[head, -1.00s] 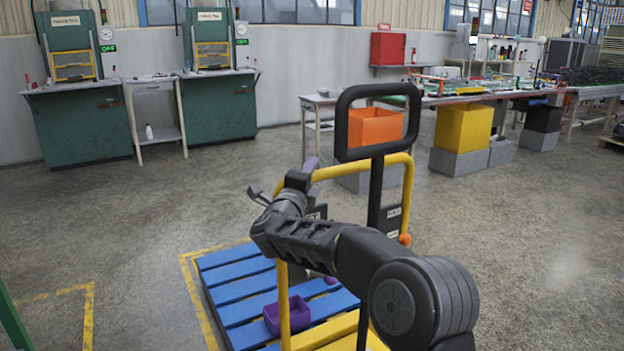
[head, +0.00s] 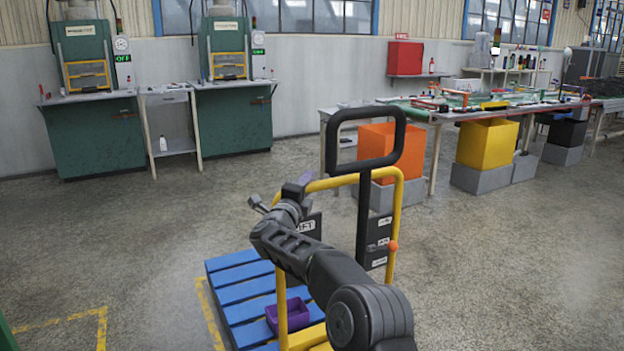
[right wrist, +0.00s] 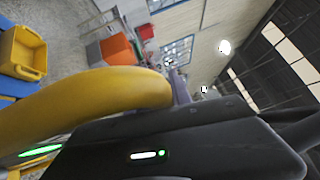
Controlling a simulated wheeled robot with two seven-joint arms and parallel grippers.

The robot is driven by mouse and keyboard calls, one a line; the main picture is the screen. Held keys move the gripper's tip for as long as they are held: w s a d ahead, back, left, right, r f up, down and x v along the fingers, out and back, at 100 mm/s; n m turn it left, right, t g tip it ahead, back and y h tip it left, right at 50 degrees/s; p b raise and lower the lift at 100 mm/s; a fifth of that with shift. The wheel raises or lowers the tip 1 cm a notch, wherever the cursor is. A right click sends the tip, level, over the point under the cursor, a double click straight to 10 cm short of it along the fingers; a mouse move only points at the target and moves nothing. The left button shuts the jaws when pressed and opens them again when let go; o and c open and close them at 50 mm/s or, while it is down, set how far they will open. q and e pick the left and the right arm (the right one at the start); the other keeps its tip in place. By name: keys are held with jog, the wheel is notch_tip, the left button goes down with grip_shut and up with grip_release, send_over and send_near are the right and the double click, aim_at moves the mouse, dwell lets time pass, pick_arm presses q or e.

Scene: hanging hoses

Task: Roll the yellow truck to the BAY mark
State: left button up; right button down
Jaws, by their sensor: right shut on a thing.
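The yellow truck's frame (head: 281,300) stands in front of me, with a black post and black loop handle (head: 334,150). My right gripper (head: 298,186) is at the upper left of its yellow bar. In the right wrist view the bar (right wrist: 110,100) runs into the dark gripper (right wrist: 178,98), which is shut on it. A blue slatted pallet (head: 240,293) with a purple bin (head: 291,314) lies in front of the truck. I cannot make out any BAY lettering. My left gripper is out of view.
Yellow floor lines (head: 207,310) run beside the pallet, with another line (head: 101,325) further left. Ahead stand green machines (head: 233,120), an orange bin (head: 385,150) and a long workbench (head: 450,113) with a yellow bin (head: 487,143). The floor at right is open.

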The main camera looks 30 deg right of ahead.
jog(key=shift+w+a+f, duration=0.15)
jog(key=shift+a, duration=0.05)
jog(key=c, duration=1.6)
grip_release()
jog(key=o, duration=0.4)
jog(key=shift+o, duration=0.2)
jog(key=v, duration=0.7)
jog(key=shift+s+a, duration=0.25)
jog(key=shift+s, duration=0.1)
